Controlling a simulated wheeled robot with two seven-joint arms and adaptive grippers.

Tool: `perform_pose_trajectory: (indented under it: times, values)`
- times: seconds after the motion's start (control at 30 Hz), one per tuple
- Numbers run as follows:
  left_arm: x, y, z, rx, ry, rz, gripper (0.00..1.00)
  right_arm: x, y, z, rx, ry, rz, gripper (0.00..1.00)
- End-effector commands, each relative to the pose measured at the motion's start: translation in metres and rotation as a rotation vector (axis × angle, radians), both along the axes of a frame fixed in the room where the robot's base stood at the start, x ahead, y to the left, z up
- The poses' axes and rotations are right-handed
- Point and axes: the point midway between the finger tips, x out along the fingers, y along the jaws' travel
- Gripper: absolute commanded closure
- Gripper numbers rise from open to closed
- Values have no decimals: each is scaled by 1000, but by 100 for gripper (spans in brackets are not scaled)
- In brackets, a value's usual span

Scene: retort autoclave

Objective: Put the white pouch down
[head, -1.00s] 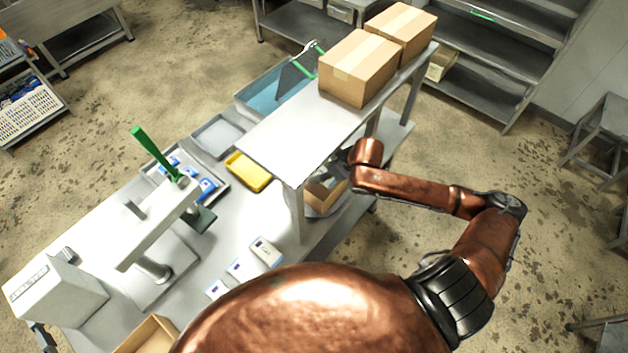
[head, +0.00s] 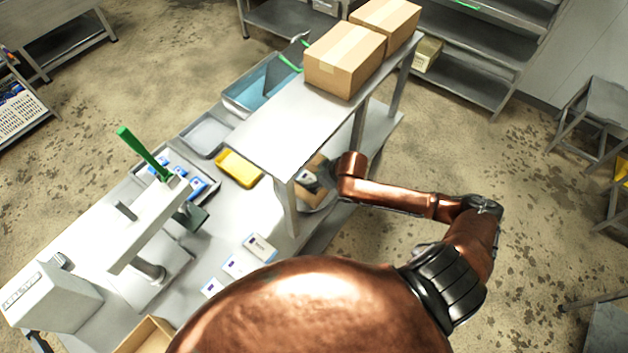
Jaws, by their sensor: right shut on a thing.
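My right arm reaches in from the right, under the raised shelf of the steel table. My right gripper (head: 324,170) is small and partly hidden by its own wrist and the shelf. It is shut on the white pouch (head: 308,179), of which only a small pale part shows, above or just inside an open cardboard box (head: 312,194). I cannot tell whether the pouch touches the box. Other white pouches (head: 260,247) lie in a row on the table top. My left gripper is not in view.
The raised shelf (head: 270,130) and its leg (head: 293,210) stand close to my right arm. A yellow tray (head: 238,168), a grey tray (head: 205,137) and a green-handled press (head: 145,152) are on the table. Cartons (head: 343,60) sit on the shelf.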

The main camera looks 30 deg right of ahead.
Motion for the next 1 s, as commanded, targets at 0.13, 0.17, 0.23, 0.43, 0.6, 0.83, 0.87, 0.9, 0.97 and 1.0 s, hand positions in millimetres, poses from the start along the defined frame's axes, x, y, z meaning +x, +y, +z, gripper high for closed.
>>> perform_pose_trajectory:
  times: [0.13,0.17,0.23,0.43,0.6,0.83,0.87,0.9,0.97,1.0]
  values:
    - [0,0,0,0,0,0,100,0,0,-2,0,1,0,52]
    - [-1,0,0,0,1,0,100,0,0,-2,0,1,0,50]
    - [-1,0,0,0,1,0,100,0,0,-2,0,1,0,45]
    - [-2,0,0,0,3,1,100,0,0,-2,0,1,0,40]
    - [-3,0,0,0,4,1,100,0,0,0,0,0,0,40]
    - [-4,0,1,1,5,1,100,-13,-6,24,-3,-1,1,40]
    - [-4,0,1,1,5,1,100,-17,-8,29,-3,0,1,40]
    - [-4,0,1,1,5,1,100,-21,-9,36,-2,0,0,40]
    - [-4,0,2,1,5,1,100,-28,-12,48,-3,-1,1,40]
    - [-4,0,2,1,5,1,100,-33,-13,55,-4,1,3,40]
